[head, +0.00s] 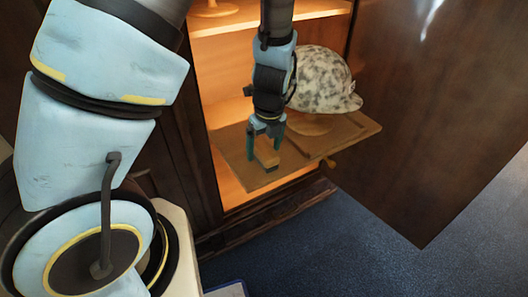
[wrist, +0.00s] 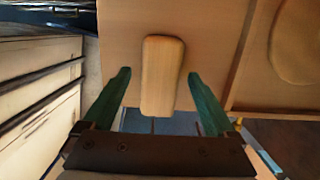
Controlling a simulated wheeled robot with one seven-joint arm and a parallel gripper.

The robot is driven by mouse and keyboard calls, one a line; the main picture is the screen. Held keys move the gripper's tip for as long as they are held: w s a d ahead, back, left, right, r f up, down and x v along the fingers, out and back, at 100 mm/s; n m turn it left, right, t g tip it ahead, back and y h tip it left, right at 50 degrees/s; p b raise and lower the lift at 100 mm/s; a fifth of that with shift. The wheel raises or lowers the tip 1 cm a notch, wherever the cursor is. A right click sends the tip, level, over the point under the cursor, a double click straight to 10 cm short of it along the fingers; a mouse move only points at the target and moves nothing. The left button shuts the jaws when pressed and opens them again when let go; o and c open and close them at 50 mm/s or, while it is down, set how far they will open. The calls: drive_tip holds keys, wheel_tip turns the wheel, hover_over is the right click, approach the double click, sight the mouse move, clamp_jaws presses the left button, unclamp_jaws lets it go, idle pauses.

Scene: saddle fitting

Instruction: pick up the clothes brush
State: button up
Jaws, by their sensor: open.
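The clothes brush (wrist: 161,75) has a pale wooden back and lies on the pull-out wooden shelf (head: 234,142). In the head view the brush (head: 267,159) is small, near the shelf's front edge and partly covered by my gripper. My gripper (head: 265,160) points down over it with its green fingers spread. In the wrist view my gripper (wrist: 160,85) is open, with one finger on each side of the brush's near part. A gap shows between each finger and the brush, so nothing is held.
A speckled helmet (head: 322,82) sits on a round wooden stand (head: 310,124) just right of my gripper. An open dark cabinet door (head: 430,120) stands at the right. The cabinet's upper shelf (head: 235,20) is behind my arm. Blue carpet (head: 350,245) in front is clear.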

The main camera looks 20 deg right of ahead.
drive_tip(key=shift+f, duration=0.3)
drive_tip(key=shift+f, duration=0.25)
idle(0.4)
clamp_jaws()
idle(0.7)
